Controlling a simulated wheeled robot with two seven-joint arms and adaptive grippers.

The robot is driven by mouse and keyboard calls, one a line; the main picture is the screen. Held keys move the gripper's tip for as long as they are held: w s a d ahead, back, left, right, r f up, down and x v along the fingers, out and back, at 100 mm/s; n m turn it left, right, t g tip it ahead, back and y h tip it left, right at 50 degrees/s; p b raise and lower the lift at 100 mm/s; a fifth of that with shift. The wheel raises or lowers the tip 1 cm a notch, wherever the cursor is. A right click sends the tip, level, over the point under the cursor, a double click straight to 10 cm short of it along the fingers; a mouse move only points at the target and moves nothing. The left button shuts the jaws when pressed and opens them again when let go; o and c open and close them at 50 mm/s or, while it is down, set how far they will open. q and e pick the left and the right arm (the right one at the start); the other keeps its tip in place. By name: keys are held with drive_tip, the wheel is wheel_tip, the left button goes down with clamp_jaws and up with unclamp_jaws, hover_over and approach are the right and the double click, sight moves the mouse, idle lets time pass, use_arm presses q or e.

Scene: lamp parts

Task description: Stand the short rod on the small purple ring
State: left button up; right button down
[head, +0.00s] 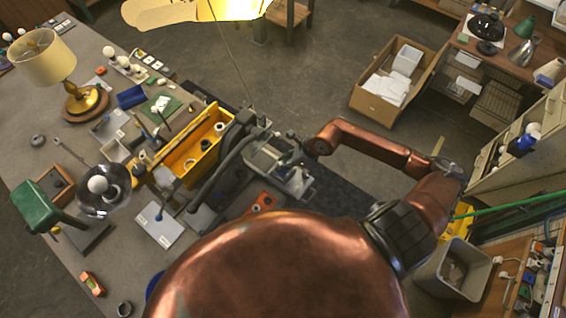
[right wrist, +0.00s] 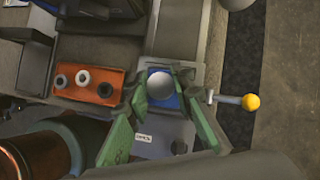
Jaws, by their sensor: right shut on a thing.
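My right gripper (right wrist: 160,92) has its green-padded fingers on both sides of a pale, round-ended thing (right wrist: 160,86) in the right wrist view. It is shut on this thing, and I cannot tell if it is the short rod seen end-on. A blue patch shows under the round end. In the head view my right gripper (head: 292,163) is small, over the right edge of the bench. I cannot make out the small purple ring in either view. My left gripper is not in view.
An orange block (right wrist: 88,84) with several dark and pale rings lies left of the gripper. A pale stem with a yellow ball (right wrist: 250,102) sticks out on the right. A yellow bin (head: 187,150) and lamps crowd the bench (head: 52,110); floor lies beyond its right edge.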

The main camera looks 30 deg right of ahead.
drive_tip(key=shift+f, duration=0.2)
idle(0.5)
drive_tip(key=c, duration=1.6)
unclamp_jaws()
drive_tip(key=v, duration=1.2)
drive_tip(key=shift+r, duration=0.1)
